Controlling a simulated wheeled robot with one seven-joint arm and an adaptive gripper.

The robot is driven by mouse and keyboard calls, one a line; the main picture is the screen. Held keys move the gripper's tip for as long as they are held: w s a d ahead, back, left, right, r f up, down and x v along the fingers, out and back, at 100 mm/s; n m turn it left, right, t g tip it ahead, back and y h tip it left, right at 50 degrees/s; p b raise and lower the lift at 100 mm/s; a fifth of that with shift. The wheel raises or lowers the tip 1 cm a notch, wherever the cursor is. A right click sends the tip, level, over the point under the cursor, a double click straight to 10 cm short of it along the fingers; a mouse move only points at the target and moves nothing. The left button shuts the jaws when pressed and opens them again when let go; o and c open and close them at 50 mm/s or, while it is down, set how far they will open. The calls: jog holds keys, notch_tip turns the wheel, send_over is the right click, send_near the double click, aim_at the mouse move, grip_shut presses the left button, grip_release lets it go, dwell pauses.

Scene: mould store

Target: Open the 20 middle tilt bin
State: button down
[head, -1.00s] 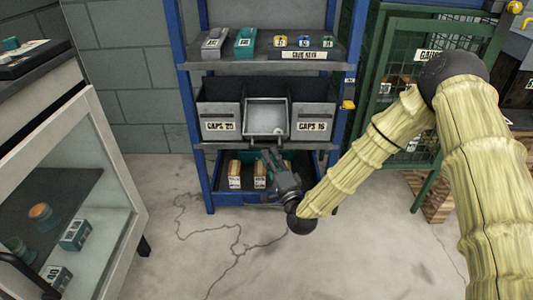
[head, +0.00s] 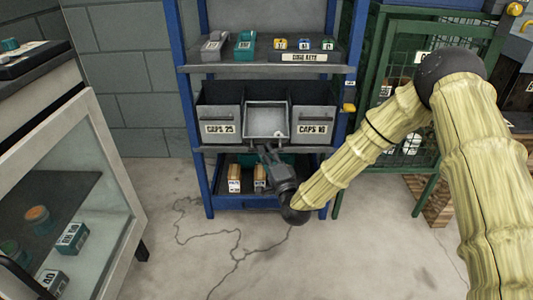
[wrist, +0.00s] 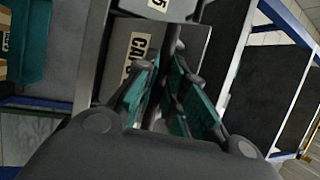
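The middle tilt bin (head: 266,120) sits between the bins marked CAPS 25 (head: 220,129) and CAPS 16 (head: 312,129). It is tipped forward, with its pale inside showing from above in the head view. My gripper (head: 267,150) is just below and in front of its lower front. In the wrist view, my gripper's teal-padded fingers (wrist: 164,62) stand a little apart, with nothing clearly held between them. A grey bin face with a partly hidden CAP label (wrist: 138,52) lies just beyond the fingertips. Any contact with it cannot be told.
Above the bins is a shelf with small keyed blocks and a sign (head: 304,57). Below is a blue-edged shelf with wooden blocks (head: 234,179), close to my gripper. A glass-fronted cabinet (head: 85,205) stands left, a green mesh cage (head: 412,125) right.

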jog(key=shift+w+r+p, duration=0.3)
jog(key=shift+r+p, duration=0.4)
jog(key=shift+p, duration=0.15)
jog(key=c, duration=1.8)
grip_release()
jog(key=shift+o, duration=0.2)
jog(key=shift+s, duration=0.1)
jog(key=v, duration=1.2)
jog(key=shift+f, duration=0.1)
